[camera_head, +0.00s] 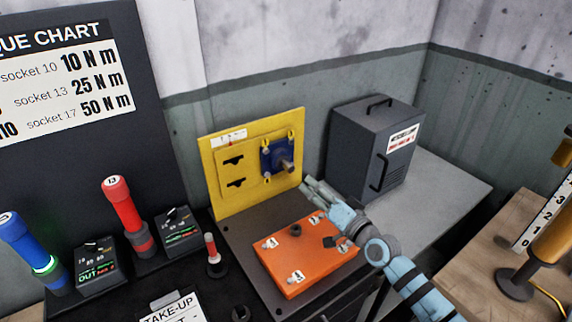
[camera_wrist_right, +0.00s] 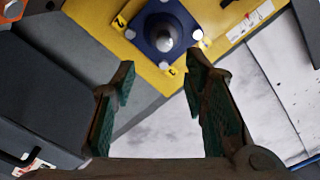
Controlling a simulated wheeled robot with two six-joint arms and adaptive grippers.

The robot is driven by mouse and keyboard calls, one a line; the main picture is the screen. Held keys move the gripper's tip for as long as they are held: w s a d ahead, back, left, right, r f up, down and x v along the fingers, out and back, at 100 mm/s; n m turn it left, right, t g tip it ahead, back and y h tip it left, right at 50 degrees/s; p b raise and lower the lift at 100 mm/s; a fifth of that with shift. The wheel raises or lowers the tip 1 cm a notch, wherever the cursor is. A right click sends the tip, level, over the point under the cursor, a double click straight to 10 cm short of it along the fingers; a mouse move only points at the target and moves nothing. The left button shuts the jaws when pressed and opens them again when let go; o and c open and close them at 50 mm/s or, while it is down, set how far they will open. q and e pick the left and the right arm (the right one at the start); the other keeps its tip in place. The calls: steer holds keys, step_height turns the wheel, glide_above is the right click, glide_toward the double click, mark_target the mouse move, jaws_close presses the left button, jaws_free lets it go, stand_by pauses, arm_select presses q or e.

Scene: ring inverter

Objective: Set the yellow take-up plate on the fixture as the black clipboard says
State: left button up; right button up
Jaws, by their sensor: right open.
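The yellow take-up plate (camera_head: 238,186) stands upright at the back of the dark fixture (camera_head: 236,241). It has two black slots and a white label at its top. The black clipboard (camera_head: 165,296) holds a sheet headed "TAKE-UP" at the bottom edge; the rest is cut off. My right gripper (camera_head: 308,187) is just right of the plate. In the wrist view the open, empty gripper (camera_wrist_right: 162,82) faces the shaft end (camera_wrist_right: 163,34), apart from it. My left gripper is out of view.
An orange box (camera_head: 283,255) with numbered labels lies in front of the plate. A dark grey cabinet (camera_head: 362,150) stands behind my right arm. Red (camera_head: 122,203) and blue (camera_head: 22,240) torque tools stand at left below a torque chart (camera_head: 65,80). The grey bench (camera_head: 440,190) is clear at right.

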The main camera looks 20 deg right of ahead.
mark_target(291, 170)
steer(key=w, duration=0.2)
steer(key=w+a+b, duration=0.1)
steer(key=w, duration=0.1)
steer(key=w+b, duration=0.1)
steer(key=w, duration=0.1)
steer(key=shift+w+a+r, duration=0.1)
steer(key=shift+w+a, duration=0.2)
steer(key=shift+a, duration=0.05)
steer(key=w, duration=0.1)
steer(key=w+b, duration=0.1)
steer(key=w, duration=0.3)
steer(key=shift+w+a+f+b, duration=0.1)
steer(key=shift+a+f+b, duration=0.2)
steer(key=shift+b, duration=0.1)
steer(key=shift+w+r, duration=0.1)
steer(key=shift+w, duration=0.05)
steer(key=shift+s+r, duration=0.2)
steer(key=shift+r, duration=0.05)
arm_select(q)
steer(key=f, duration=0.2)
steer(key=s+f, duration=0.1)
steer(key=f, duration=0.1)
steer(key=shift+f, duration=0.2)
arm_select(e)
steer(key=shift+w+f, duration=0.1)
jaws_close()
